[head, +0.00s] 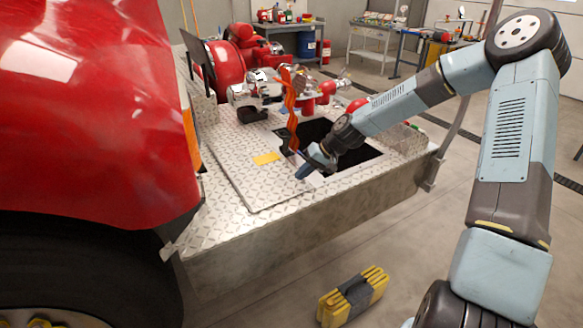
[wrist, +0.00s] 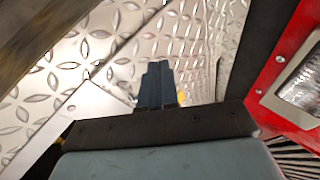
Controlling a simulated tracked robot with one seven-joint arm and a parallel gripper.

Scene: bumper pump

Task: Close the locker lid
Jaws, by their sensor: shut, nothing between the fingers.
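The locker lid (head: 240,165) is a diamond-plate panel with a yellow label, lying about flat on the bumper deck left of the dark locker opening (head: 358,157). The opening is largely uncovered. My gripper (head: 302,173) is shut and empty, at the lid's right edge beside the opening. In the wrist view its dark blue fingers (wrist: 154,75) point at diamond plate (wrist: 110,45). I cannot tell whether the fingertips touch the lid. My forearm hides part of the opening.
An orange strap (head: 291,105) hangs close behind my gripper. Red pump and valve fittings (head: 240,75) stand behind the opening. The red truck body (head: 90,110) borders the left. A yellow and grey folded item (head: 352,297) lies on the floor in front.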

